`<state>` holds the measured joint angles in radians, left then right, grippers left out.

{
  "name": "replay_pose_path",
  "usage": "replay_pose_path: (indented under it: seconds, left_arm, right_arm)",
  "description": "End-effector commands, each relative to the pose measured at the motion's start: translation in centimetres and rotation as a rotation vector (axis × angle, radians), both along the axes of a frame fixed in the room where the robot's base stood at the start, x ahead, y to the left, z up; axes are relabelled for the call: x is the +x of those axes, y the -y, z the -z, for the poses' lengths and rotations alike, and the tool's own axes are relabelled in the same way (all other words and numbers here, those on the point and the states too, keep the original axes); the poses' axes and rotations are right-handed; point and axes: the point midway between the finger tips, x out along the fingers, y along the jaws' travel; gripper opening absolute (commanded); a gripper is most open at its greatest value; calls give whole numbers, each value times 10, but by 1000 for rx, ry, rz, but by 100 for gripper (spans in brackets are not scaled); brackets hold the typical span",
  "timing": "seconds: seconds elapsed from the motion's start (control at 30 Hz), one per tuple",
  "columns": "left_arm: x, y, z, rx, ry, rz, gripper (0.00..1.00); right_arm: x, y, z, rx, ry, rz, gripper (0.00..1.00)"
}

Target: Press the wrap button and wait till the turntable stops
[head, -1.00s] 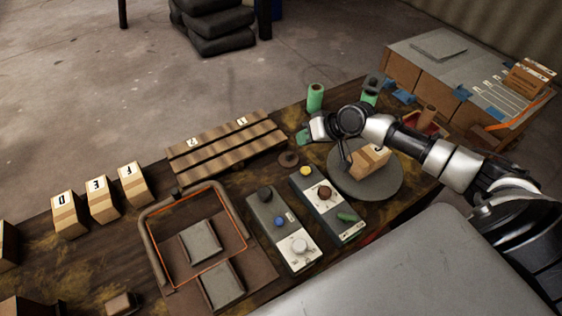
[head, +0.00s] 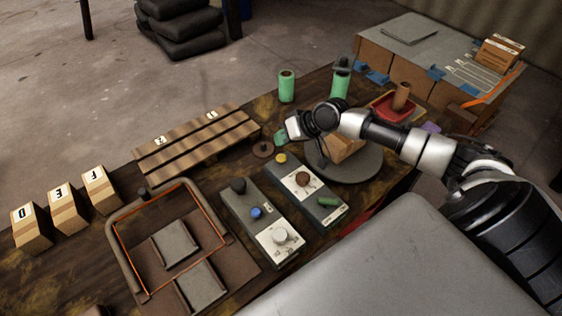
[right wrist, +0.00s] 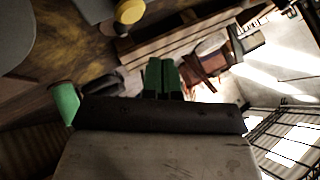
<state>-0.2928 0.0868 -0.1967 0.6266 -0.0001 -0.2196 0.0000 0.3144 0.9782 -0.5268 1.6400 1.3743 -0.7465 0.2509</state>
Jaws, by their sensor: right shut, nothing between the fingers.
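The grey round turntable (head: 368,167) carries a cardboard box (head: 350,148), partly hidden behind my right arm. My right gripper (head: 281,137) is just above the yellow button in the picture; contact is not visible. In the right wrist view its green fingers (right wrist: 163,77) are together and empty. My left gripper is out of view.
A second control box (head: 262,222) with a black knob, blue button and white knob stands to the left. A wire-framed tray (head: 125,240), a slatted rack (head: 195,140) and labelled cartons (head: 65,210) lie further left. Green rolls (head: 287,86) stand behind.

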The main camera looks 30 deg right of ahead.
Motion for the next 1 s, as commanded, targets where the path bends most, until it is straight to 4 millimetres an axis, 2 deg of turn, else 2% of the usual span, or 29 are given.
replay_pose_path:
  seconds: [0.03, 0.23, 1.0]
  left_arm:
    - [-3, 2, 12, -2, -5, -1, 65]
    - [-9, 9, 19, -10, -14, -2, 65]
    - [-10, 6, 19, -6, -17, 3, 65]
  right_arm:
    - [0, 0, 13, 1, 0, 1, 0]
    - [0, 0, 28, 1, 0, 0, 0]
    - [0, 0, 29, 0, 0, 0, 0]
